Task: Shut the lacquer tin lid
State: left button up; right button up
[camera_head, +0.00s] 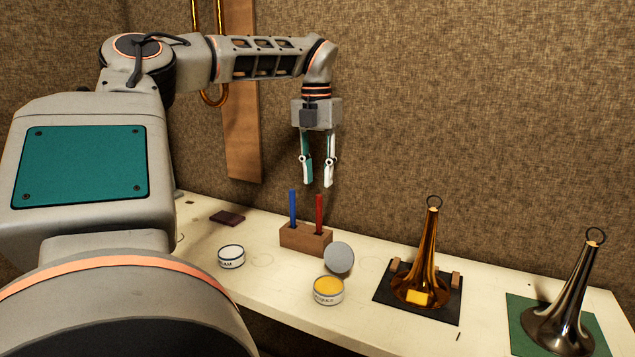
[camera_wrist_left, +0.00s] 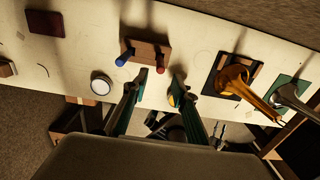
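The lacquer tin (camera_head: 328,298) is a small white tin with a label and yellow contents, near the front edge of the bench. Its grey round lid (camera_head: 340,258) stands tilted up at the tin's back edge, so the tin is open. In the left wrist view the yellow of the lacquer tin (camera_wrist_left: 171,99) shows beside one finger, which partly hides it. My left gripper (camera_head: 317,184) points down, open and empty, in the air above and behind the tin and the wooden pen block. My right gripper is not in view.
A wooden block (camera_head: 300,238) holds a blue and a red upright stick right behind the lid. A second white tin (camera_head: 231,257) stands to the left. A brass horn bell (camera_head: 425,270) on a dark mat and a silver bell (camera_head: 565,310) on a green mat stand right.

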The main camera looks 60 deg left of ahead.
aim_at(339, 257)
jog(key=k+l, duration=0.2)
jog(key=l, duration=0.2)
jog(key=k+l, duration=0.2)
jog(key=l, duration=0.2)
jog(key=k+l, duration=0.2)
jog(key=l, duration=0.2)
